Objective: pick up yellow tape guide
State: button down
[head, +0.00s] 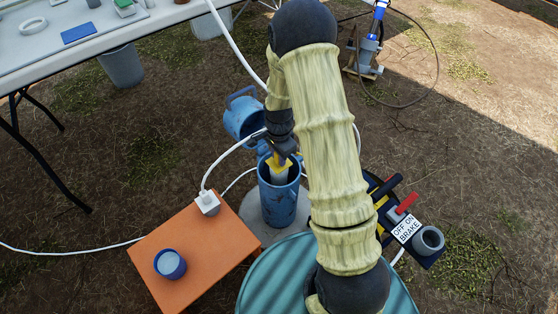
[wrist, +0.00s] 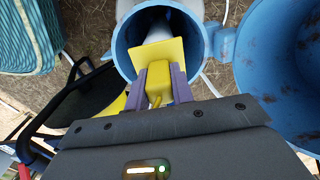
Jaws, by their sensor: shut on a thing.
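The yellow tape guide (wrist: 158,62) is a flat yellow plate with a thicker yellow block behind it. My gripper (wrist: 158,82) is shut on the block, with one purple finger on each side. The guide is at the mouth of an upright blue pipe (wrist: 122,42), and the plate covers part of the opening. In the head view, my gripper (head: 281,160) is above the same blue pipe (head: 277,205), with a bit of yellow showing at its rim. Whether the guide touches the rim I cannot tell.
An orange table (head: 190,245) with a blue cup (head: 170,264) is at left. A teal drum (head: 262,282) is in front. A reel with a brake label (head: 407,228) is at right. White hose runs near the pipe.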

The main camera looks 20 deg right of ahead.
jog(key=shift+r, duration=0.1)
notch_tip(320, 180, up, 10)
jog(key=p, duration=0.4)
dwell(0.5)
jog(key=n, duration=0.2)
jog(key=f+n, duration=0.1)
jog(key=n, duration=0.3)
jog(key=shift+w+d+f, duration=0.1)
jog(key=shift+w+f, duration=0.1)
jog(key=shift+w, duration=0.15)
jog(key=n, duration=0.3)
jog(key=shift+w+f+n, duration=0.2)
jog(key=shift+f+n, duration=0.1)
jog(key=shift+f, duration=0.05)
jog(key=n, duration=0.4)
jog(key=shift+w+f, duration=0.2)
jog(key=shift+f, duration=0.1)
